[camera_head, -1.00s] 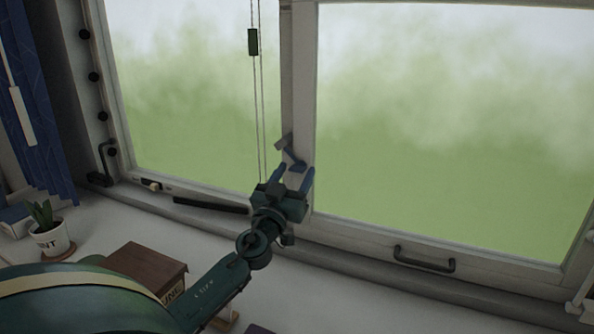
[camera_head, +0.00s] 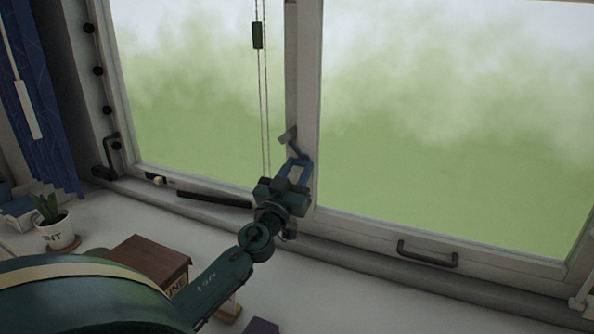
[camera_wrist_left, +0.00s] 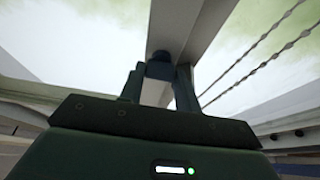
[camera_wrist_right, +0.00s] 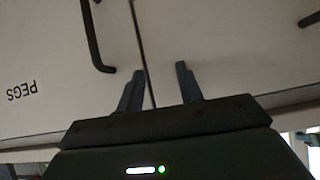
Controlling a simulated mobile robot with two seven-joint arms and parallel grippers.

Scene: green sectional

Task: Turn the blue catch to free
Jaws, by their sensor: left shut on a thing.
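The blue catch (camera_head: 300,157) sits on the upright post between the two window panes. A grey lever piece (camera_head: 288,137) sticks out just above it, angled up to the left. My left gripper (camera_head: 297,165) reaches up to the post and is shut on the catch. In the left wrist view a dark blue block, the catch (camera_wrist_left: 160,68), shows between the fingertips (camera_wrist_left: 160,76), and the post rises behind it. My right gripper (camera_wrist_right: 160,72) shows only in its own wrist view, with its fingers apart and nothing between them.
Bead cords with a green weight (camera_head: 257,36) hang left of the post. A black handle (camera_head: 427,254) is on the right sash. A brown box (camera_head: 150,262) and potted plant (camera_head: 56,228) stand on the sill.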

